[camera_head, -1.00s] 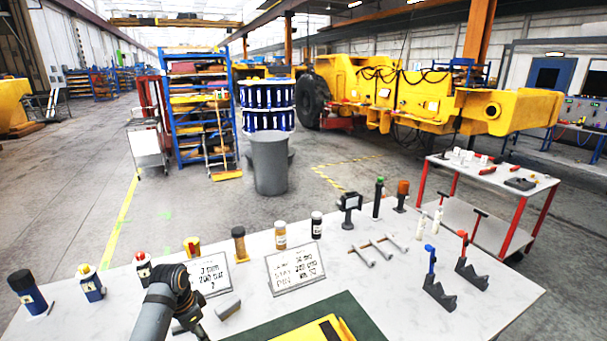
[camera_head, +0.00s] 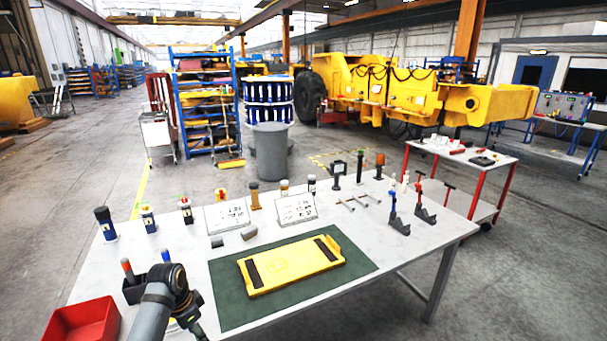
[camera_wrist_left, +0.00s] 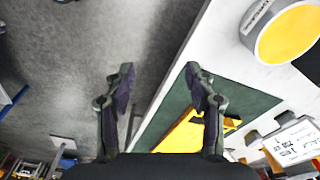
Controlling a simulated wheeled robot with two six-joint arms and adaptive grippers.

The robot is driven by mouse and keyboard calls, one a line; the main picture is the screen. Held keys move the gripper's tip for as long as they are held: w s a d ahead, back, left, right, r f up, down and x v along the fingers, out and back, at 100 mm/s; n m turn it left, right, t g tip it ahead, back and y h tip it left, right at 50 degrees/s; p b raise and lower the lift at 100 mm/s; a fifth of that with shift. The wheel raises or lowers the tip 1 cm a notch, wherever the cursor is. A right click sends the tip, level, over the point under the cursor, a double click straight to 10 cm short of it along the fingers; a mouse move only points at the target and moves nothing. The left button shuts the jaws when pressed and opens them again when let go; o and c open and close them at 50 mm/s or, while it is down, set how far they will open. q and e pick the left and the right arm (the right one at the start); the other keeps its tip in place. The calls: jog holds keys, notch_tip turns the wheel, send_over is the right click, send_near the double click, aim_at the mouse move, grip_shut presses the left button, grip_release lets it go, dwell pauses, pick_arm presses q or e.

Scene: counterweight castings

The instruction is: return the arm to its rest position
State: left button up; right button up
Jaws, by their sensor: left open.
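My left arm comes in at the bottom left of the head view, in front of the worktable (camera_head: 95,280). Its gripper (camera_head: 192,325) points away and down near the front edge and is partly hidden by the wrist. In the left wrist view the gripper's two fingers (camera_wrist_left: 160,80) stand wide apart with nothing between them. The green mat (camera_wrist_left: 178,105) and part of the yellow casting (camera_wrist_left: 185,135) show beyond them. My right arm is not in view.
A yellow casting (camera_head: 290,262) lies on the green mat (camera_head: 228,300). A red bin (camera_head: 80,322) is at the bottom left, near my arm. Bottles, signs (camera_head: 295,209) and tools line the table's back. A red-framed cart (camera_head: 460,155) stands at the right.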

pick_arm(q)
jog(key=s+a+f+n+b, duration=0.15)
jog(key=s+f, duration=0.35)
jog(key=f, duration=0.6)
jog(key=s+d+f+n+y+b, duration=0.15)
jog(key=s+f, duration=0.35)
jog(key=f, duration=0.6)
jog(key=s+a+f+n, duration=0.2)
jog(key=s+f, duration=0.3)
jog(key=f, duration=0.6)
jog(key=s+f+n+b, duration=0.1)
jog(key=s+f, duration=0.4)
jog(key=s, duration=0.4)
jog(key=s+d+f+n+b, duration=0.1)
jog(key=s+f, duration=0.5)
jog(key=s, duration=0.4)
jog(key=s+d+f+n, duration=0.1)
jog(key=s+f, duration=0.4)
jog(key=s, duration=0.5)
jog(key=shift+s+f+b, duration=0.15)
jog(key=shift+f+b, duration=0.05)
jog(key=shift+b, duration=0.2)
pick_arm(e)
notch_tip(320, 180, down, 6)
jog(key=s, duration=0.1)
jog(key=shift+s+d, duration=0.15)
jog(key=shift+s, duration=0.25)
